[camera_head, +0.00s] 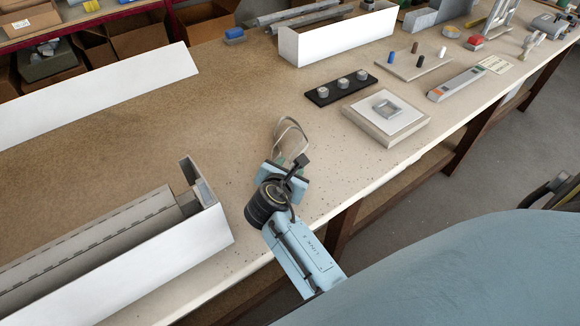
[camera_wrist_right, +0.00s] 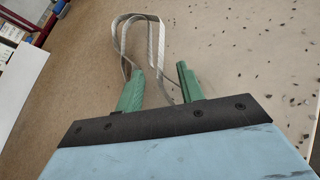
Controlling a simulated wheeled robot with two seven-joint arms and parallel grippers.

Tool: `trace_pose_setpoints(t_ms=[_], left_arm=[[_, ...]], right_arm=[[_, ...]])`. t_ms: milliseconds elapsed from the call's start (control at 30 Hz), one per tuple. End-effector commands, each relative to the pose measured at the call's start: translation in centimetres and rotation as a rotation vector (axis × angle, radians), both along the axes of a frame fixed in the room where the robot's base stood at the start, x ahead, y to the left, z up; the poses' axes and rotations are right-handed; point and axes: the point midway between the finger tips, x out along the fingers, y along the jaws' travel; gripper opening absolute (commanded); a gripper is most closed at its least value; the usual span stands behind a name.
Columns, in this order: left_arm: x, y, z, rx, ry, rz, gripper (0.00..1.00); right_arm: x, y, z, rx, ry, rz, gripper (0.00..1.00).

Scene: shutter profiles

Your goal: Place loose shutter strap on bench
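The loose shutter strap (camera_head: 291,133) is a thin pale grey band bent into a loop. It is at the bench's (camera_head: 250,90) front half, just beyond my right gripper (camera_head: 284,164). In the right wrist view the strap (camera_wrist_right: 158,40) loops out past the green fingertips, and its lower parts run down between and beside the fingers. My right gripper (camera_wrist_right: 160,72) is open, its fingers clearly apart. The strap seems to rest on the bench; I cannot tell whether it touches a finger. My left gripper is not in view.
A long white-sided shutter box (camera_head: 150,265) with grey profiles lies at the lower left. A white panel (camera_head: 90,95) lies behind it. A square block (camera_head: 385,118), a black strip with knobs (camera_head: 340,88) and a white box (camera_head: 335,40) stand to the right. The bench around the strap is clear.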

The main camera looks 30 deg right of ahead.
Motion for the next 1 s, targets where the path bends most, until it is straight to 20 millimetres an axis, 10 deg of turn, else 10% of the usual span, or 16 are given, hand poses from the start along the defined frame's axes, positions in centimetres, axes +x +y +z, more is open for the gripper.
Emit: trace_pose_setpoints(t_ms=[533, 1000], left_arm=[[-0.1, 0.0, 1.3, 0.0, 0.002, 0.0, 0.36], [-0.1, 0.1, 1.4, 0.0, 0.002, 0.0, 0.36]], right_arm=[[-6.3, 6.4, 4.7, 0.002, 0.0, 0.001, 0.38], [-7.3, 7.3, 5.4, 0.001, -0.001, 0.0, 0.38]])
